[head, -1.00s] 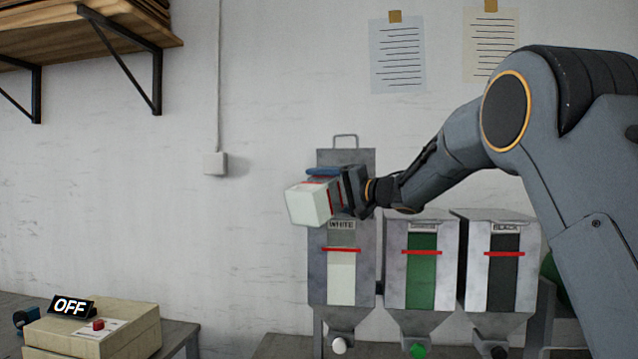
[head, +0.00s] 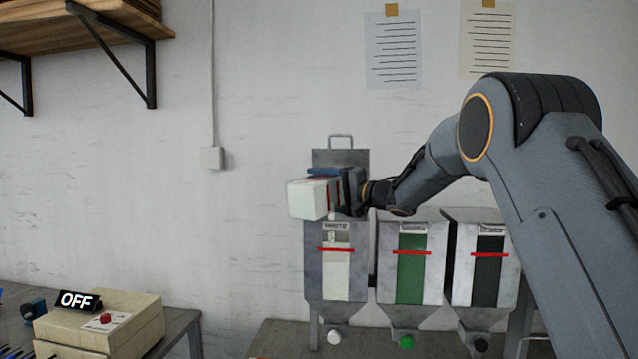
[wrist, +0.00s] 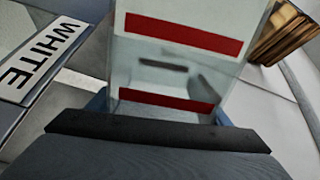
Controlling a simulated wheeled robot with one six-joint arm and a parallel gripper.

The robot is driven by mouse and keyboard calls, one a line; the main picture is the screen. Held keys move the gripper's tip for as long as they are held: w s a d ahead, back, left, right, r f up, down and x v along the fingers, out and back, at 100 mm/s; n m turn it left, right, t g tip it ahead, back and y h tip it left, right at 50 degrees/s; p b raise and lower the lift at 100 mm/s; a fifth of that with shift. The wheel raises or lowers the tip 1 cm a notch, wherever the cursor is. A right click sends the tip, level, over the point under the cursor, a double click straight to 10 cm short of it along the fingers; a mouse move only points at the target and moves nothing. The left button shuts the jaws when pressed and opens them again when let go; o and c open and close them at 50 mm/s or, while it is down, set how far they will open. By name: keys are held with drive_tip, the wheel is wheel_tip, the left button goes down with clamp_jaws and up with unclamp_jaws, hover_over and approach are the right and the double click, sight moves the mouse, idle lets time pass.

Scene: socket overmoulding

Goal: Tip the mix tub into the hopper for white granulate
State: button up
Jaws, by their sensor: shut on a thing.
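The mix tub (head: 308,199), a whitish box with red stripes, is held in the air in front of the upper part of the white-granulate hopper (head: 314,268). It lies on its side, one pale face towards the head camera. My gripper (head: 345,190) is shut on the tub from the right; a blue finger shows along its top edge. The wrist view shows the tub (wrist: 180,65) with two red bands, and the WHITE label (wrist: 40,60) to its left. The tub hides the hopper's mouth, and I cannot see any granulate falling.
A green-window hopper (head: 385,265) and a black-window hopper (head: 463,265) stand to the right. A wooden shelf (head: 70,40) hangs at upper left.

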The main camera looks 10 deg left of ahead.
drive_tip(key=shift+r+p, duration=0.2)
drive_tip(key=shift+p, duration=0.1)
drive_tip(key=shift+w, duration=0.1)
drive_tip(key=m, duration=0.2)
drive_tip(key=w+d+m, duration=0.1)
drive_tip(key=m, duration=0.2)
drive_tip(key=shift+w+f, duration=0.1)
drive_tip(key=shift+w, duration=0.1)
idle(0.8)
drive_tip(key=n, duration=0.4)
drive_tip(key=shift+s+a+b, duration=0.15)
drive_tip(key=shift+s+b, duration=0.2)
drive_tip(key=shift+s, duration=0.05)
